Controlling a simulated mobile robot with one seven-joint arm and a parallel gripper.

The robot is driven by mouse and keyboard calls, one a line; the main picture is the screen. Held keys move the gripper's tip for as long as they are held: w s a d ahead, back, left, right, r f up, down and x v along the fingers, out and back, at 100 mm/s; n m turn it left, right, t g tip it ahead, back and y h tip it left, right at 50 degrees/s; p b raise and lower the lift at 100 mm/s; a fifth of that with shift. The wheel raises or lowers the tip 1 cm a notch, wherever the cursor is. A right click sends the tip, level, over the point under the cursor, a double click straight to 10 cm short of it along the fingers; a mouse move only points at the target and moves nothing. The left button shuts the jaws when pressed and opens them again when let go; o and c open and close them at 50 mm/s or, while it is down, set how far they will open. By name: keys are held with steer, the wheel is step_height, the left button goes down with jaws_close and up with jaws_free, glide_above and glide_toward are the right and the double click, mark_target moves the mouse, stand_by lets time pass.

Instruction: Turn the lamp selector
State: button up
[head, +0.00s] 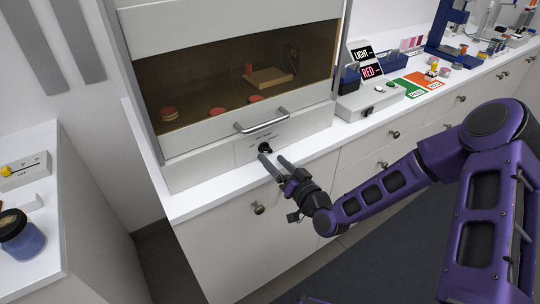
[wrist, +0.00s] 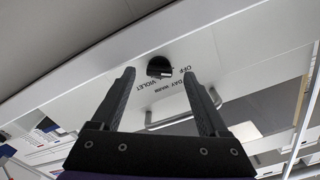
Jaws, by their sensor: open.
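The lamp selector (head: 265,148) is a small black knob on the white panel under the fume cabinet's sash. In the wrist view the knob (wrist: 159,67) shows with printed labels beside it, among them OFF, DAY and VIOLET. My gripper (head: 271,160) is open in front of the knob, its fingers reaching toward the panel. In the wrist view the knob appears between and just beyond the two fingertips (wrist: 158,78), with nothing held. I cannot tell exactly how far the tips are from it. The label the knob points at is unclear.
A metal bar handle (head: 261,121) sits just above the knob on the sash (head: 225,125). Red-topped round items (head: 168,113) stand inside the cabinet. A switch box (head: 370,101) with LIGHT and RED signs is to the right. A blue jar (head: 20,238) stands at far left.

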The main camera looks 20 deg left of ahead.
mark_target(266, 149)
steer(key=shift+x, duration=1.3)
jaws_close()
